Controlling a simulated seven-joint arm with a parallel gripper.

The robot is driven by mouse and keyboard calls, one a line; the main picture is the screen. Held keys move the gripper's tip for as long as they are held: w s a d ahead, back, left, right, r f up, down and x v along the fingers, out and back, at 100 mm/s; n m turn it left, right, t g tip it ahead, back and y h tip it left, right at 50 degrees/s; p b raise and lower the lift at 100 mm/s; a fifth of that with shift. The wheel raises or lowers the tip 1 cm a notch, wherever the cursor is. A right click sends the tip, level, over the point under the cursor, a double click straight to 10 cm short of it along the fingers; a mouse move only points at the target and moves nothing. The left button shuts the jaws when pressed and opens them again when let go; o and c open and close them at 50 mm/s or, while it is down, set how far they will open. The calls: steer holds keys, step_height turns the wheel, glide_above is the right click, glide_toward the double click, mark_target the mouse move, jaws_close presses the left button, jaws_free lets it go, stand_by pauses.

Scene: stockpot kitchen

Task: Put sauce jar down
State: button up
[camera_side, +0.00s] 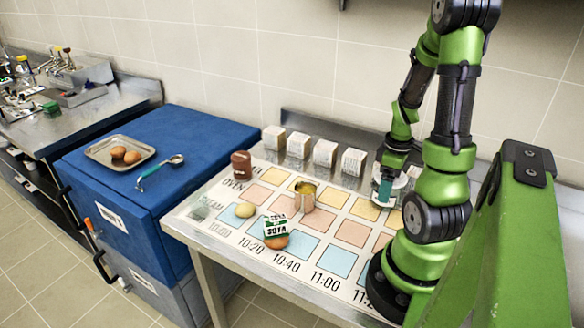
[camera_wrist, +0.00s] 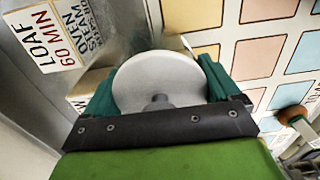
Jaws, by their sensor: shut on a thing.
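My gripper (camera_side: 385,190) is at the right side of the printed mat, low over the worktop, with its teal fingers shut on a pale round object. I take this to be the sauce jar (camera_side: 400,187). In the wrist view the sauce jar (camera_wrist: 145,75) shows a pale grey round top with a small knob, between the two fingers. Its body is mostly hidden, and I cannot tell whether its base touches the mat. The printed mat (camera_side: 325,250) has rows of blue, pink and yellow squares, with times along the front edge.
Several white printed blocks (camera_side: 325,153) stand along the back.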

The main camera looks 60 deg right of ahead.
steer(key=shift+f, duration=0.15)
steer(key=o, duration=1.4)
step_height(320, 180, up, 12)
steer(key=w+a+r+m+t, duration=0.1)
steer(key=w+a+r+t, duration=0.25)
steer(key=w+a, duration=0.7)
steer(key=w+a+r+m+t+y, duration=0.1)
steer(key=a+r, duration=0.4)
steer(key=a, duration=1.1)
steer(key=m+t+y, duration=0.1)
steer(key=m+t, duration=0.1)
steer(key=shift+w+a+t, duration=0.15)
steer(key=shift+a+t, duration=0.15)
steer(key=shift+t, duration=0.05)
